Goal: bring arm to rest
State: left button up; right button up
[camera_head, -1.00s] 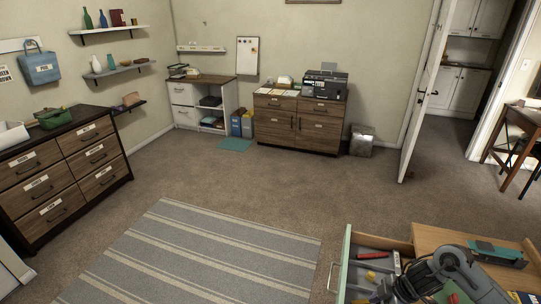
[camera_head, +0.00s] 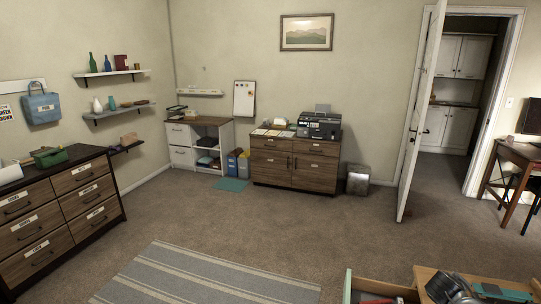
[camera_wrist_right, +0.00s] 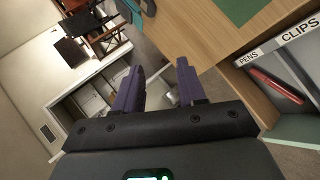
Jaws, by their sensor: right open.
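My right arm (camera_head: 452,291) shows at the bottom right of the head view, over the desk and drawer; its gripper is out of that picture. In the right wrist view my right gripper (camera_wrist_right: 158,86) has its two dark purple fingers apart, with nothing between them. A wooden desk top (camera_wrist_right: 215,38) lies beyond and to the right of the fingers. My left gripper is in neither view.
An open drawer (camera_head: 348,287) stands at the desk's left side (camera_head: 424,273). Compartments labelled PENS and CLIPS (camera_wrist_right: 298,32) are at the right of the wrist view; one holds a red item (camera_wrist_right: 276,88). A striped rug (camera_head: 200,275) and open carpet (camera_head: 270,225) lie beyond.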

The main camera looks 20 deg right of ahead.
jog(key=s+a+f+n+y, duration=0.1)
jog(key=s+a+f+y, duration=0.3)
jog(key=a, duration=0.6)
jog(key=s+a+f, duration=0.3)
jog(key=a+f, duration=0.3)
jog(key=a, duration=0.3)
jog(key=s+a+f+n+y, duration=0.1)
jog(key=s+a+f, duration=0.3)
jog(key=a, duration=0.6)
jog(key=s+a+y, duration=0.3)
jog(key=s+a, duration=0.3)
jog(key=a, duration=0.6)
jog(key=s+a+r+t+y, duration=0.1)
jog(key=s+a+r+y, duration=0.25)
jog(key=s+a, duration=0.3)
notch_tip(320, 180, up, 33)
jog(key=w+h+p, duration=0.1)
jog(key=p, duration=3.2)
jog(key=shift+w, duration=0.25)
jog(key=shift+a, duration=0.1)
